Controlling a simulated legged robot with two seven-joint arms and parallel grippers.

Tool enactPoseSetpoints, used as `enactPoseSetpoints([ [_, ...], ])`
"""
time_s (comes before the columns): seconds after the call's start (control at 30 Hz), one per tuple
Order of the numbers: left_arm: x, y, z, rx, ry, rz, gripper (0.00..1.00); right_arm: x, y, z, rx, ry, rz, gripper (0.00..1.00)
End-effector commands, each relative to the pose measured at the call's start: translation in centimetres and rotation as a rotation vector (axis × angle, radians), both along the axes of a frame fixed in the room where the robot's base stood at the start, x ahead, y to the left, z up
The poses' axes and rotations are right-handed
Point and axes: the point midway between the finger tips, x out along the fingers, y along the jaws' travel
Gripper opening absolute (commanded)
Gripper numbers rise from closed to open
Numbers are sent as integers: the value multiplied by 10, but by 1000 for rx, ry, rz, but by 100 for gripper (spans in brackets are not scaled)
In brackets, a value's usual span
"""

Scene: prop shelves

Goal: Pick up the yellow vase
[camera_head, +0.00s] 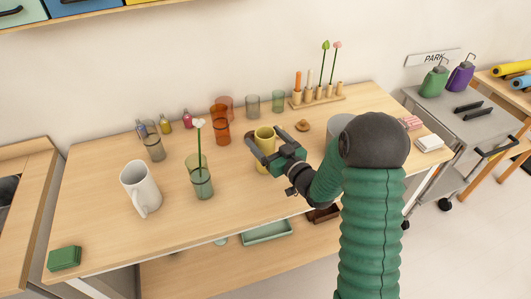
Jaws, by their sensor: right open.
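The yellow vase (265,134) stands upright on the wooden table, near its middle. My right gripper (268,146) is open and comes in from the right. Its two dark fingers lie on either side of the vase, as seen from above. I cannot tell whether they touch it. The gripper hides part of the vase's lower right side. My left gripper is not in view.
A green glass with a white flower (201,184) and a white pitcher (141,188) stand to the left. Orange glasses (219,131) stand behind left. A wooden holder with candles and flowers (317,98) is at the back. The front left tabletop is mostly clear.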

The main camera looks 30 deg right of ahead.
Motion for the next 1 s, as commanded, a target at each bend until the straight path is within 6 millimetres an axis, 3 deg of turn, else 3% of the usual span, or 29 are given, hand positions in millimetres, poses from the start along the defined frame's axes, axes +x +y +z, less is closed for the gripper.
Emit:
enactPoseSetpoints([
  [0.23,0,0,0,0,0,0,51,4,1,0,0,0,0,82],
  [0.83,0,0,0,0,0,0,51,4,0,-1,0,1,0,3],
  [1.0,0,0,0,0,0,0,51,4,0,0,-1,-2,0,0],
])
